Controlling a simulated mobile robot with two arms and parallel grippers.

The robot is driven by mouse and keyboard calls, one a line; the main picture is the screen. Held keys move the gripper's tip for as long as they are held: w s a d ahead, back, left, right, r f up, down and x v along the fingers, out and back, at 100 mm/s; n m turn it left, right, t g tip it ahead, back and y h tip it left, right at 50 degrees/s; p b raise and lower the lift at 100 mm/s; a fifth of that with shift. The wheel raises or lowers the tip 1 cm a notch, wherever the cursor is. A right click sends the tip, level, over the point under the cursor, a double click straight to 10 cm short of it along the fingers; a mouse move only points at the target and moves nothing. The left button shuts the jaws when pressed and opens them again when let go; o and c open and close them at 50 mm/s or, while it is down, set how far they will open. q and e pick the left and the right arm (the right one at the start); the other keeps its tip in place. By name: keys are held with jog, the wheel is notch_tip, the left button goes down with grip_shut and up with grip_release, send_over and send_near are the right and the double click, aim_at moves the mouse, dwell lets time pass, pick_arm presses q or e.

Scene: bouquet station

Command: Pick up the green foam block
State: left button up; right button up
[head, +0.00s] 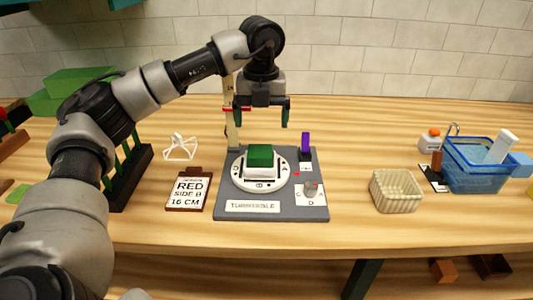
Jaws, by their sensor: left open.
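The green foam block (260,156) sits on a white holder (262,170) on the round white turntable disc (282,185). The disc is on a grey base (297,208) labelled "TURNTABLE". My left gripper (263,116) points down above the block, with its two fingers apart and nothing between them. A gap shows between the fingertips and the block. My right gripper is not in view.
A purple-topped piece (306,146) and a small grey knob (310,188) stand on the base's right side. A "RED SIDE B 16 CM" sign (189,190) is left. A ribbed cream basket (396,191) and blue bin (480,178) are right. Green blocks (70,85) are stacked at far left.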

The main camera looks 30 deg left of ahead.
aim_at(260, 150)
pick_arm(q)
jog(key=f, duration=0.3)
jog(key=shift+s+f, duration=0.15)
jog(key=shift+s, duration=0.1)
jog(key=shift+w+f, duration=0.1)
jog(key=shift+f, duration=0.25)
jog(key=f, duration=0.4)
jog(key=shift+a+f+p, duration=0.15)
jog(key=shift+a+p, duration=0.1)
jog(key=shift+p, duration=0.1)
jog(key=shift+f, duration=0.25)
jog(key=shift+c, duration=0.6)
jog(key=c, duration=0.5)
jog(key=shift+w, duration=0.1)
jog(key=c, duration=0.5)
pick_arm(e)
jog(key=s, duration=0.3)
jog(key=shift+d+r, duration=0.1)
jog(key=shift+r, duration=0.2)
